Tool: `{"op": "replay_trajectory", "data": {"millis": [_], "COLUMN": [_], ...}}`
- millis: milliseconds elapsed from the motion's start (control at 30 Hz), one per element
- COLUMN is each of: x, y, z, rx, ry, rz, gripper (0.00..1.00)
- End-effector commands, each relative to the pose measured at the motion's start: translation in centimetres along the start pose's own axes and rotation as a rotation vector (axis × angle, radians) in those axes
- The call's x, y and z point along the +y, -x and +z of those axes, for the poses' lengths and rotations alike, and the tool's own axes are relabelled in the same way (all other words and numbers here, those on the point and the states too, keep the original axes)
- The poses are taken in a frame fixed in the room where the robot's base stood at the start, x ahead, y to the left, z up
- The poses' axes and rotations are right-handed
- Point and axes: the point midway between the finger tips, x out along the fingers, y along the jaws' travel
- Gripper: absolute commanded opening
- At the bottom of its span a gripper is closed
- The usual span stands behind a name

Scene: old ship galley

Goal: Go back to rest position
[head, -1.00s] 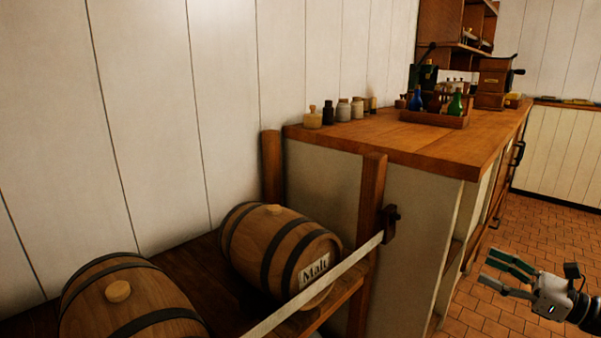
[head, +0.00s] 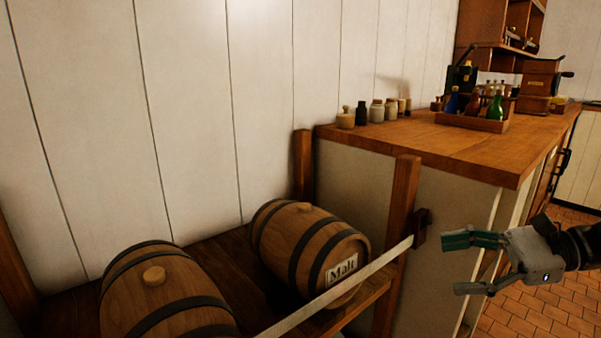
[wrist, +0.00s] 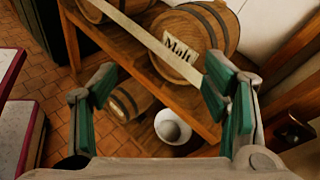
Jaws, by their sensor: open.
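My gripper (head: 463,264) is open and empty at the right of the head view. It is in the air in front of the counter's near end, beside the rack post. Its green-padded fingers also show in the wrist view (wrist: 172,100), spread apart with nothing between them. Beyond them in that view lie the barrel rack and the floor.
A barrel labelled Malt (head: 311,247) and another barrel (head: 160,290) lie on a wooden rack behind a pale strap (head: 345,287). The wooden counter (head: 470,150) holds jars and a bottle tray (head: 473,122). A white bowl (wrist: 172,127) sits lower. Tiled floor (head: 540,310) is open at right.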

Motion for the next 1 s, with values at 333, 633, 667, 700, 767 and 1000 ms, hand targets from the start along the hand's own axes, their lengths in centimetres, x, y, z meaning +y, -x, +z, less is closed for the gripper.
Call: {"op": "replay_trajectory", "data": {"millis": [333, 633, 667, 700, 767, 1000], "x": [11.3, 20.9, 21.7, 22.6, 23.8, 26.6], "y": [-6.3, -6.0, -5.7, -5.3, -4.7, -2.6], "z": [8.6, 10.8, 10.8, 10.7, 10.6, 9.7], "rx": [0.232, 0.428, 0.447, 0.473, 0.508, 0.615], "ry": [0.393, 0.782, 0.823, 0.875, 0.949, 1.173], "rz": [0.494, 0.853, 0.886, 0.926, 0.979, 1.125], "gripper": [0.69, 0.69, 0.69, 0.69, 0.69, 0.69]}}
